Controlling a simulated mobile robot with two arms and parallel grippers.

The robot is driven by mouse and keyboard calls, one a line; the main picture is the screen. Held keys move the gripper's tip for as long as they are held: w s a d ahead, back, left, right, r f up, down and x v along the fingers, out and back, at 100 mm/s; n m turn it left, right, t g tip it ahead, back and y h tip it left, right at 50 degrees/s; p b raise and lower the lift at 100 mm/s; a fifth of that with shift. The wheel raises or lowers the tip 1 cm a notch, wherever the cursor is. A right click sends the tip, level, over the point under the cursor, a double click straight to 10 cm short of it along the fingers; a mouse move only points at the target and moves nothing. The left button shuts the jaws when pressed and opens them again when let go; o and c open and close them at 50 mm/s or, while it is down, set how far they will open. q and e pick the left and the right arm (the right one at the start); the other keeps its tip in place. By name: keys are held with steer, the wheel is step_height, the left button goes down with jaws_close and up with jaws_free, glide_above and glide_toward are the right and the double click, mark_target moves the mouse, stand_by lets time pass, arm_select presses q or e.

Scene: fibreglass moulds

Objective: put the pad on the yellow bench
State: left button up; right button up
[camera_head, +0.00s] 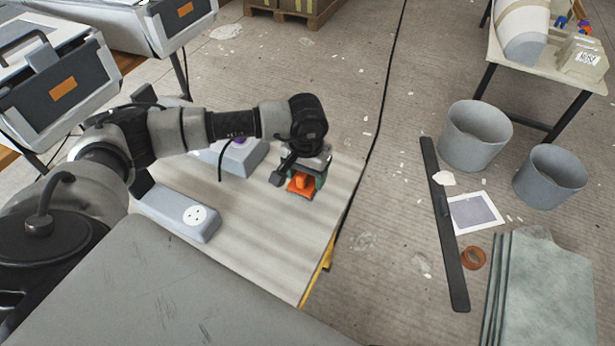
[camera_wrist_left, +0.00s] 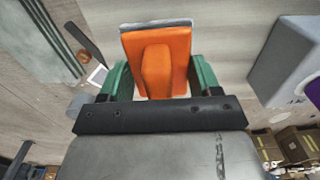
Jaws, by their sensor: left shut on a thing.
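The pad (camera_head: 300,187) is orange with a raised middle grip and a thin grey underside. My left gripper (camera_head: 303,178) is shut on it, over the right part of the yellow bench's pale wood-grain top (camera_head: 268,222). In the left wrist view the pad (camera_wrist_left: 178,48) sits between the green fingers of my left gripper (camera_wrist_left: 158,78), which clasp its sides. I cannot tell whether its underside touches the bench top. A yellow leg of the bench shows under its right edge. My right gripper is not in view.
A grey box with a white socket (camera_head: 194,215) and a grey box with a purple knob (camera_head: 245,155) stand on the bench. Its front right top is bare. Grey buckets (camera_head: 475,135), a dark bar (camera_head: 443,225) and an orange tape roll (camera_head: 473,258) lie on the floor right.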

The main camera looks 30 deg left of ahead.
mark_target(309, 182)
arm_select(q)
steer(key=shift+w+a+f, duration=0.2)
steer(key=shift+w+f, duration=0.5)
steer(key=shift+w, duration=0.3)
step_height(309, 182, down, 4)
steer(key=shift+r, duration=0.1)
steer(key=shift+f, duration=0.2)
steer(key=o, duration=0.9)
